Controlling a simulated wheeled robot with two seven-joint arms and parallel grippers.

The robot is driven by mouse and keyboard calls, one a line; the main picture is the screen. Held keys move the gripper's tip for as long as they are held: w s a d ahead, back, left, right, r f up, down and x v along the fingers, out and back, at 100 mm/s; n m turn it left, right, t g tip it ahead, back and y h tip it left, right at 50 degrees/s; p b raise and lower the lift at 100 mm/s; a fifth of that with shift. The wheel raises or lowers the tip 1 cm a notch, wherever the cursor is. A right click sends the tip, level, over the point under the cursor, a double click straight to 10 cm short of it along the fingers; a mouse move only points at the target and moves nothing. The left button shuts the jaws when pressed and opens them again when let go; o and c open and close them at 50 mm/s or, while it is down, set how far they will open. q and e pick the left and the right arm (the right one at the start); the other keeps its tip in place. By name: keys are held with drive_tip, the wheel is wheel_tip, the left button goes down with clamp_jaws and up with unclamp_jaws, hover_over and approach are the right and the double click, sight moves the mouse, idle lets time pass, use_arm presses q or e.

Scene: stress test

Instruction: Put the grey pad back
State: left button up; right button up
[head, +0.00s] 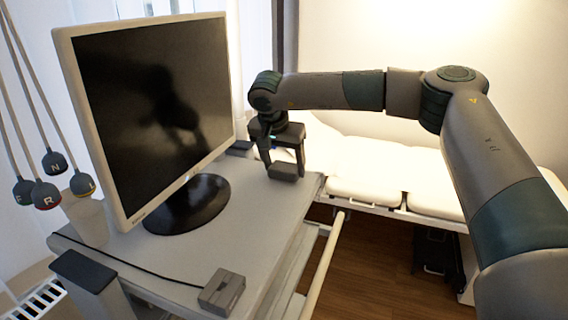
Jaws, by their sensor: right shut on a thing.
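My right gripper (284,164) reaches in from the right and points down over the far right part of the cart top. It is shut on a small dark grey block, which looks like the grey pad (285,172), low between its fingertips. I cannot tell whether the pad touches the cart top (215,243) or hangs just above it. My left gripper is not in view.
A large monitor (150,100) on a round black base stands left of the gripper. A small grey box (222,292) with a cable sits at the cart's front. Coloured electrode leads (47,195) hang at the left. A padded white bed (365,190) stands behind the cart.

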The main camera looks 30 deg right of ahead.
drive_tip(key=shift+f, duration=0.15)
drive_tip(key=o, duration=0.9)
drive_tip(key=shift+o, duration=0.2)
drive_tip(key=shift+r, duration=0.3)
drive_tip(key=shift+a+r, duration=0.1)
drive_tip(key=shift+r, duration=0.05)
drive_tip(key=shift+s+a+r+b, duration=0.1)
drive_tip(key=shift+s+r+b, duration=0.05)
drive_tip(key=shift+r+b, duration=0.2)
drive_tip(key=b+v, duration=0.3)
drive_tip(key=v, duration=0.7)
drive_tip(key=shift+r, duration=0.35)
